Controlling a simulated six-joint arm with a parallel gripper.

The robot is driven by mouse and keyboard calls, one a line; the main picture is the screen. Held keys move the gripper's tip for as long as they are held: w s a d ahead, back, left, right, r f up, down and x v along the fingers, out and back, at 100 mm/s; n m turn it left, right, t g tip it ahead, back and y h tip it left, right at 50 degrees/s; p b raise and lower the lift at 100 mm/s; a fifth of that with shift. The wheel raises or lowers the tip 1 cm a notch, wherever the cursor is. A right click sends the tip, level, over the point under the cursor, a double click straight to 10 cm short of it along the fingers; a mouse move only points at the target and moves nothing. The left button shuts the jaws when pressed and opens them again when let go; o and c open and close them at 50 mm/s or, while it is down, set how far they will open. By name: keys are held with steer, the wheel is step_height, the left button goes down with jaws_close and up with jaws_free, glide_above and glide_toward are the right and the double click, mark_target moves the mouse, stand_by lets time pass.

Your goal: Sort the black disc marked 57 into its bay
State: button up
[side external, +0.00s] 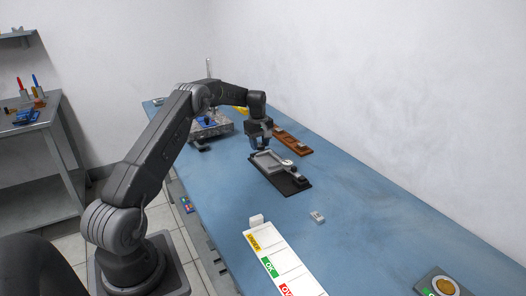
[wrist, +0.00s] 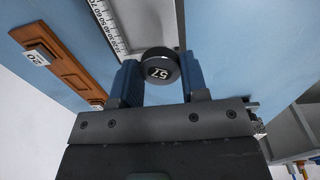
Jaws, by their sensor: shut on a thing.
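The black disc (wrist: 160,67) marked 57 is between the two blue-grey fingers of my gripper (wrist: 160,82) in the wrist view. Its numbered face is toward the camera, with the number upside down. My gripper is shut on it. In the side view my gripper (side external: 262,148) is low over the far end of the dark gauge base (side external: 296,185); the disc cannot be made out there. The white bay board (side external: 290,270), with yellow UNDER, green OK and red OVER labels, lies at the front of the table, well apart from my gripper.
A brown wooden block (side external: 293,139) lies behind the gauge; it also shows in the wrist view (wrist: 60,60) with a white tag. A small grey-white block (side external: 317,216) lies right of the board. A plate with a brass disc (side external: 446,286) is at front right.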

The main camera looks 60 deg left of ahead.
steer(key=s+a+r, duration=0.4)
steer(key=s+r, duration=0.2)
steer(key=s, duration=0.3)
steer(key=m, duration=0.7)
glide_above(267, 237)
step_height(267, 237, down, 6)
steer(key=shift+f, duration=0.1)
steer(key=shift+f, duration=2.8)
steer(key=o, duration=0.9)
steer(key=shift+f, duration=0.1)
